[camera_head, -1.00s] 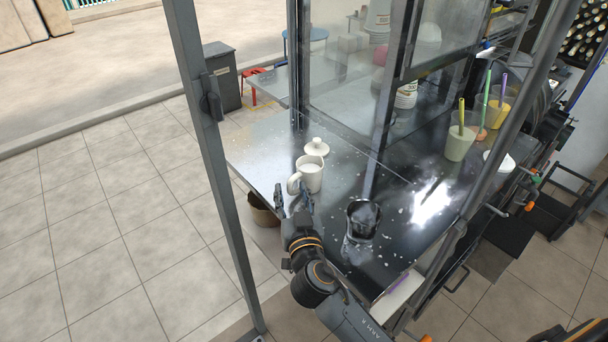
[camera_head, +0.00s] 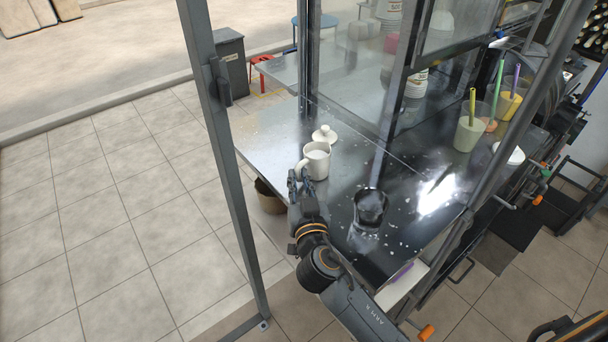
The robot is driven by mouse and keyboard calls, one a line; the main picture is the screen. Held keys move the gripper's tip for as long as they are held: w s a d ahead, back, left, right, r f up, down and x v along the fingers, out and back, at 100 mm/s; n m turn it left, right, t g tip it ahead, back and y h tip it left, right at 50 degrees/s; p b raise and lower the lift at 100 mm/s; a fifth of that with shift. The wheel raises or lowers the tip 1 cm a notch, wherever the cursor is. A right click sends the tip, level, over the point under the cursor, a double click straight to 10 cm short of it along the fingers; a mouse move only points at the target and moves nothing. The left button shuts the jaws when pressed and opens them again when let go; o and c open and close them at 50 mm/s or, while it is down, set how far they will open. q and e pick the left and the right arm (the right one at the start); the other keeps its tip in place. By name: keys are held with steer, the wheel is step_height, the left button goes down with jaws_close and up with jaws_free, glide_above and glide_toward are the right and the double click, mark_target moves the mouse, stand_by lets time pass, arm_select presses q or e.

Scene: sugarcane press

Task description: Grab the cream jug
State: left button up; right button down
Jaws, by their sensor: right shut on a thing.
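The cream jug (camera_head: 319,163) is a small white pot with pale contents, upright on the metal table (camera_head: 262,150) near its left edge. Its handle points left, toward the camera. My right gripper (camera_head: 300,180) is at the handle side and shut on the jug's handle. The fingers partly hide the handle and the jug's lower left side. A white lid with a knob (camera_head: 324,134) lies on the table just behind the jug.
A dark glass (camera_head: 370,207) stands right of the gripper. Cups with straws, one pale green (camera_head: 467,134), stand farther right. A metal post (camera_head: 225,150) rises at the left, and glass panels (camera_head: 348,95) stand behind. The table around the lid is clear.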

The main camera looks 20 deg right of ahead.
steer(key=shift+r, duration=0.25)
steer(key=shift+r, duration=0.75)
steer(key=s+d+r+p, duration=0.3)
steer(key=s+d+r, duration=0.4)
steer(key=s+r, duration=0.4)
steer(key=shift+s, duration=0.55)
steer(key=shift+r, duration=0.1)
stand_by(0.5)
